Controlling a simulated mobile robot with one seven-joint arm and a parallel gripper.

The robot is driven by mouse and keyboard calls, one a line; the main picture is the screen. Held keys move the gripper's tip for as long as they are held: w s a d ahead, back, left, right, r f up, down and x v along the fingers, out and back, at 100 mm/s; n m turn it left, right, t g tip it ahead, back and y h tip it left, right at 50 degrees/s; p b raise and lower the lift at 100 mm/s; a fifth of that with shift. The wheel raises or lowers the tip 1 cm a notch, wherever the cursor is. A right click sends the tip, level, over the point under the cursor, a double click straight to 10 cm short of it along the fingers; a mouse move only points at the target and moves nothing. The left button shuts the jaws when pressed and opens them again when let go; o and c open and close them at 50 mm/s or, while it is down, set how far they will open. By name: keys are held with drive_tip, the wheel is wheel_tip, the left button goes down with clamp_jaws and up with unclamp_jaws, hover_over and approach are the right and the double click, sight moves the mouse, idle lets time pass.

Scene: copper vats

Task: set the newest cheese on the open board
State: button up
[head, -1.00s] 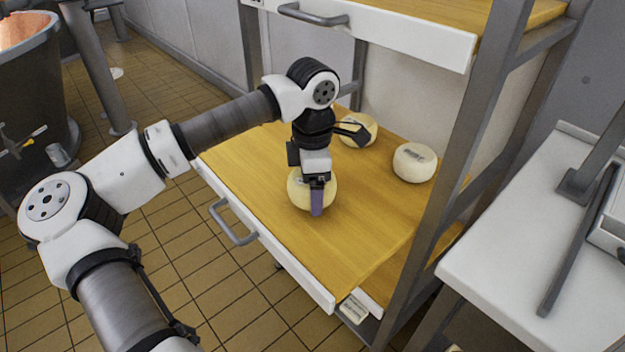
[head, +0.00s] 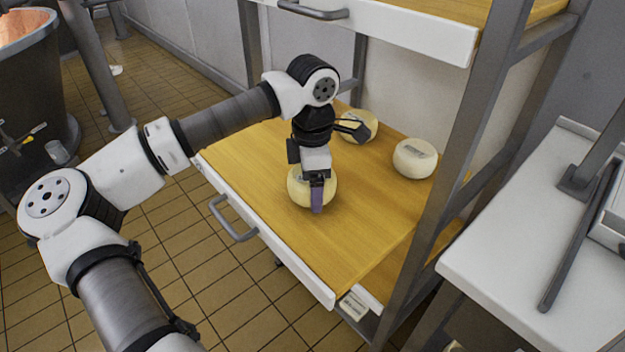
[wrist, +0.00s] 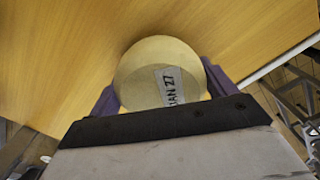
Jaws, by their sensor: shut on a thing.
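My gripper (head: 314,190) is shut on a round pale cheese (head: 297,188) at the front part of the pulled-out wooden board (head: 365,225). In the wrist view the held cheese (wrist: 150,62) sits between the purple fingers, with a label reading "JAN 27", its start partly covered. I cannot tell whether the cheese touches the board. Two other cheeses stand further back on the board: one (head: 356,122) partly behind my gripper, and one (head: 415,158) to the right. Their labels are too small to read.
Another board (head: 400,30) with a handle is above, in the same metal rack. A rack post (head: 455,165) rises at the board's right. A white table (head: 530,225) stands further right. A copper vat (head: 35,75) is far left. The board's front right is clear.

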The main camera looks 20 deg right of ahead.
drive_tip(key=shift+f+b, duration=0.55)
idle(0.4)
drive_tip(key=o, duration=1.1)
drive_tip(key=shift+o, duration=0.2)
drive_tip(key=shift+r, duration=0.1)
drive_tip(key=shift+r+p, duration=2)
drive_tip(key=shift+r, duration=1.4)
